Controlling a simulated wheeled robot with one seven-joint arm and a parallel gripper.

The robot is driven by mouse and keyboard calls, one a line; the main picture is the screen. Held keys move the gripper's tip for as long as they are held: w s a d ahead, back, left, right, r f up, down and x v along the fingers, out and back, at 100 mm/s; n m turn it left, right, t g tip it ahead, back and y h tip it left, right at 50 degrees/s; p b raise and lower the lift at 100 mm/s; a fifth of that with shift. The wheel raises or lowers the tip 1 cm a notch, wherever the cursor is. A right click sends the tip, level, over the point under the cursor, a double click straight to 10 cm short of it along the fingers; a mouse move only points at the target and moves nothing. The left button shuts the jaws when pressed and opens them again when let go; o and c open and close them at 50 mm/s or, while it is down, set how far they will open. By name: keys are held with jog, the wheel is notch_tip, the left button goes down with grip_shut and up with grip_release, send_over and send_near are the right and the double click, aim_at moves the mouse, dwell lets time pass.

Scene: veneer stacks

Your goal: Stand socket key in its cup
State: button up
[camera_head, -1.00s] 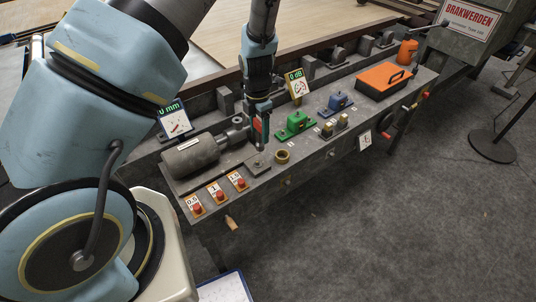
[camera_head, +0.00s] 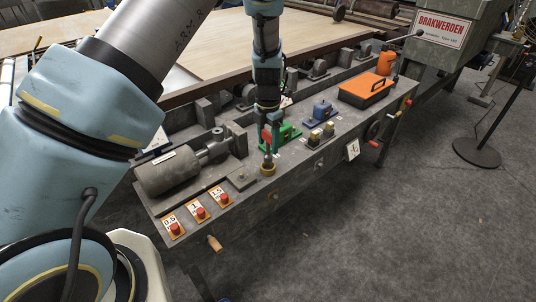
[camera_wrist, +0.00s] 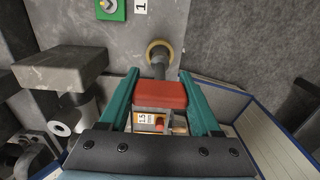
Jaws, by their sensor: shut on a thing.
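My gripper (camera_head: 268,128) is shut on the red handle of the socket key (camera_head: 266,136). The key hangs roughly upright, its grey shaft pointing down at the brass ring-shaped cup (camera_head: 267,170) on the bench's front strip. In the wrist view the red handle (camera_wrist: 160,95) sits between the teal fingers of my gripper (camera_wrist: 159,83). The dark socket end overlaps the cup (camera_wrist: 151,45) there, with the yellow rim showing around it. I cannot tell whether the tip is inside the cup or just above it.
A grey motor (camera_head: 172,174) stands left of the cup, with red buttons (camera_head: 200,212) in front. A blue block (camera_head: 322,111) and an orange case (camera_head: 366,88) stand further right.

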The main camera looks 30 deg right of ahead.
aim_at(268, 154)
jog(key=shift+f+p, duration=0.55)
jog(key=shift+f, duration=1.8)
jog(key=shift+f, duration=0.15)
jog(key=o, duration=1.4)
jog(key=shift+c, duration=0.2)
notch_tip(268, 154, up, 12)
jog(key=b, duration=0.3)
jog(key=shift+r, duration=0.2)
